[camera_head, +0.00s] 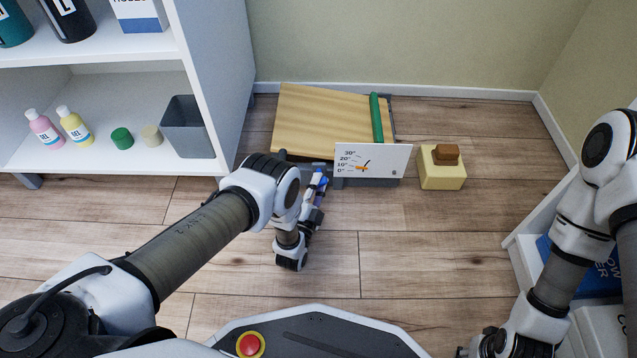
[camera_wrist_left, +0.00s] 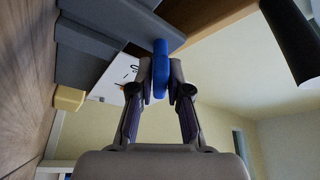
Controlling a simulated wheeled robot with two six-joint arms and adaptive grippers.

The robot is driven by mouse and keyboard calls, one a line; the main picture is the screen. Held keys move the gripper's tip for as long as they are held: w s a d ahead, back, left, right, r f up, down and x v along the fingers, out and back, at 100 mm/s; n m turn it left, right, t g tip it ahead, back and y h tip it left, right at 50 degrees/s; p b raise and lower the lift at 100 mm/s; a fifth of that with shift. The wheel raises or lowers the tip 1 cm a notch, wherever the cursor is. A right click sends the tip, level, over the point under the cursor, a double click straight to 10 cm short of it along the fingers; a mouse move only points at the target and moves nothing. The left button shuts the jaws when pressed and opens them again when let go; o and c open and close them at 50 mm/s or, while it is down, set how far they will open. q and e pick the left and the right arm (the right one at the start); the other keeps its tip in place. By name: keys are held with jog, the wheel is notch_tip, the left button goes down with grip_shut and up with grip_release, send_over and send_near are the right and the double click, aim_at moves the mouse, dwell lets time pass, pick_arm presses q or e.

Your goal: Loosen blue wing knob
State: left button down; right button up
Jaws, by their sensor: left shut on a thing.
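The blue wing knob (camera_wrist_left: 160,72) sits at the side of the low wooden tilt board (camera_head: 325,118). In the left wrist view it stands upright between the fingers of my left gripper (camera_wrist_left: 161,90), which is shut on it. In the head view the knob is mostly hidden by my left gripper (camera_head: 319,183); only a bit of blue shows. The board has a white angle scale (camera_head: 372,156) with an orange pointer near the low marks. My right arm is at the right edge; its gripper (camera_head: 470,352) is cut off at the bottom, so its fingers cannot be judged.
A green bar (camera_head: 376,118) lies along the board's right side. A yellow block (camera_head: 441,172) with a brown piece on top stands to the right. A white shelf (camera_head: 110,170) with bottles and a grey bin (camera_head: 187,128) stands left. The floor in front is clear.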

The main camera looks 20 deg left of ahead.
pick_arm(q)
jog(key=c, duration=1.1)
grip_release()
jog(key=shift+c, duration=0.2)
jog(key=shift+r, duration=0.1)
notch_tip(320, 180, up, 10)
jog(key=shift+f, duration=0.1)
